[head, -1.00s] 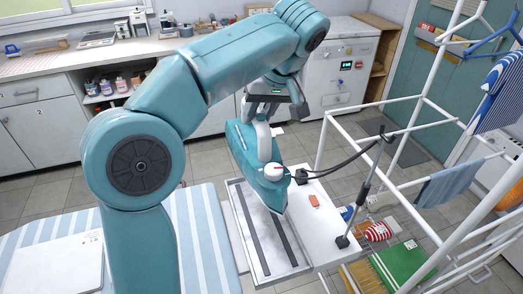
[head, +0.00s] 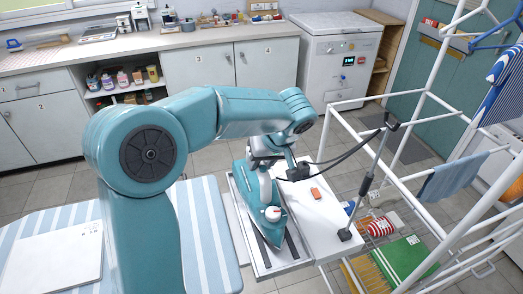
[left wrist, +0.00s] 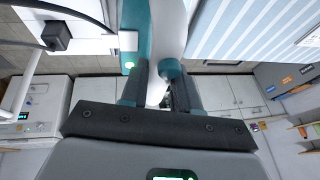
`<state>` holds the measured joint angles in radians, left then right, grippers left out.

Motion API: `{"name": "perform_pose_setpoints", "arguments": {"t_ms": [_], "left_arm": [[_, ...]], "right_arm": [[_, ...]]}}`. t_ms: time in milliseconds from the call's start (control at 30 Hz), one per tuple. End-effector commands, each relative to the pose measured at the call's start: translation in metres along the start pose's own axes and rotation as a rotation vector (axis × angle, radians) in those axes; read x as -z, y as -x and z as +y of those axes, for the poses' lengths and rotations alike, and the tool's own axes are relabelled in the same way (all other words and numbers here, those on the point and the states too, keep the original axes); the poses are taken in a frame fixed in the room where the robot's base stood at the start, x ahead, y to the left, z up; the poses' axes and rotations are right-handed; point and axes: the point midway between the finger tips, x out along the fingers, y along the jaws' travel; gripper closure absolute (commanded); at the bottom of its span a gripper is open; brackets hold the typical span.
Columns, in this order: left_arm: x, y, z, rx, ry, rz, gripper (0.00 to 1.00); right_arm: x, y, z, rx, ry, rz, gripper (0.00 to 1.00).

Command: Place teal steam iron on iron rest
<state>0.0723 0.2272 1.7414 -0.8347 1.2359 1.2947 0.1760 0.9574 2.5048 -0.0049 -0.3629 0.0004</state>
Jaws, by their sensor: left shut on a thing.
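The teal steam iron (head: 257,198) is at the iron rest, a grey metal tray with dark strips (head: 243,222). In the head view the iron is over the tray, its pointed end toward the viewer; I cannot tell whether its sole touches the tray. My left gripper (head: 266,166) is at the far end of the iron, shut on its handle. In the left wrist view the gripper fingers (left wrist: 155,85) close around the white handle (left wrist: 172,45), with the teal body (left wrist: 136,35) beside it. My right gripper is not in view.
A striped ironing board (head: 200,230) lies left of the tray. The white shelf (head: 318,218) right of it holds a small orange block (head: 315,194) and a black cord block (head: 298,173). A white drying rack (head: 395,180) stands on the right.

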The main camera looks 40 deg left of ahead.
Motion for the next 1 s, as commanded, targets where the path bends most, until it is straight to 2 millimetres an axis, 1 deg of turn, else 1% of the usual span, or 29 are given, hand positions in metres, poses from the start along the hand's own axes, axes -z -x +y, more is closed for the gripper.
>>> {"name": "perform_pose_setpoints", "arguments": {"t_ms": [100,200,433,567,600,667,900,1000], "left_arm": [[-0.004,-0.013,0.003,-0.001,0.0,0.004,1.0],[-0.006,-0.018,0.004,-0.002,0.001,0.004,1.0],[-0.006,-0.018,0.004,-0.003,0.002,0.004,1.0],[-0.007,-0.021,0.005,-0.003,0.002,0.005,1.0],[-0.009,-0.021,0.005,-0.001,0.0,0.001,0.63],[-0.008,-0.021,0.005,-0.001,0.0,0.001,0.44],[-0.008,-0.021,0.005,-0.001,0.0,0.001,0.44],[-0.007,-0.018,0.004,-0.001,0.0,0.001,0.44]], "right_arm": [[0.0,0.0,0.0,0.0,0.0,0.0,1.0],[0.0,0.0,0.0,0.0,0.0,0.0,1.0],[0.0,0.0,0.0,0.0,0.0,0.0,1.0],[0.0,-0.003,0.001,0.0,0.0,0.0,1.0],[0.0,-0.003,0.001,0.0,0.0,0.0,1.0],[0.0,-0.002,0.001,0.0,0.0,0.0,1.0],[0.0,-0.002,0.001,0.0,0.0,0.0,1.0],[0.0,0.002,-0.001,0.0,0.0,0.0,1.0]]}}
